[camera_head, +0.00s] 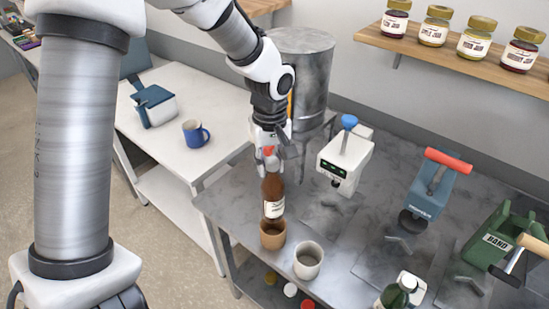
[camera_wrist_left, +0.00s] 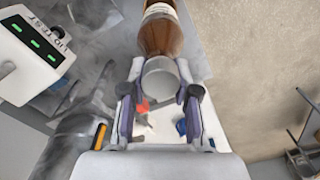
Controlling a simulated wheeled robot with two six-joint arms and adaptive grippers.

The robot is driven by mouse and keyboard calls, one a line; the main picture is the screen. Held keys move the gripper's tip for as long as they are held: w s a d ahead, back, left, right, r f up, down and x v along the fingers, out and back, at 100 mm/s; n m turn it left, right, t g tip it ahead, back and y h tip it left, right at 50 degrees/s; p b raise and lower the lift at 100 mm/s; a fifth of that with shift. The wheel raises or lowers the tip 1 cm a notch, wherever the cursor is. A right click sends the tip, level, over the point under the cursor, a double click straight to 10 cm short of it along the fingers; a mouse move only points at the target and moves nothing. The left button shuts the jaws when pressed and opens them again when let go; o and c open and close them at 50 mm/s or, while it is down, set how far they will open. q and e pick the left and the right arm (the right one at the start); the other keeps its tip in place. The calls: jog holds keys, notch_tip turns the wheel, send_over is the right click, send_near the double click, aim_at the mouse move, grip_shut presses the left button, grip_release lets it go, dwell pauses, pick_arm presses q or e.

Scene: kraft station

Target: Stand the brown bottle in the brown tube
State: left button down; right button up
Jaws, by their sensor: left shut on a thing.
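The brown bottle (camera_head: 272,194), with a pale label, stands nearly upright in the head view. My left gripper (camera_head: 269,158) is shut on its top end from above. In the wrist view the left gripper (camera_wrist_left: 160,88) has its fingers on either side of a grey round end, with the brown bottle body (camera_wrist_left: 162,35) beyond. The brown tube (camera_head: 272,236) stands on the grey bench directly under the bottle. The bottle's lower end is at the tube's mouth; I cannot tell how far inside it is. My right gripper is not in view.
A pale grey tube (camera_head: 308,261) stands close to the right of the brown tube. A white tester (camera_head: 345,160), a blue press (camera_head: 432,190) and a green device (camera_head: 500,235) stand farther right. A green bottle (camera_head: 393,296) is at the front. A large grey cylinder (camera_head: 305,70) stands behind.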

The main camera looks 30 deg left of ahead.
pick_arm(q)
jog(key=shift+s+f+b, duration=0.15)
jog(key=shift+f+b, duration=0.2)
jog(key=shift+f, duration=0.25)
jog(key=f+b, duration=0.2)
jog(key=f, duration=0.1)
jog(key=f+b, duration=0.1)
jog(key=f, duration=0.1)
jog(key=shift+w, duration=0.35)
jog(key=shift+s+f+b, duration=0.15)
jog(key=shift+f+b, duration=0.15)
jog(key=shift+f, duration=0.1)
jog(key=shift+f+b, duration=0.4)
jog(key=shift+f, duration=0.35)
jog(key=shift+f+b, duration=0.3)
jog(key=shift+f, duration=0.15)
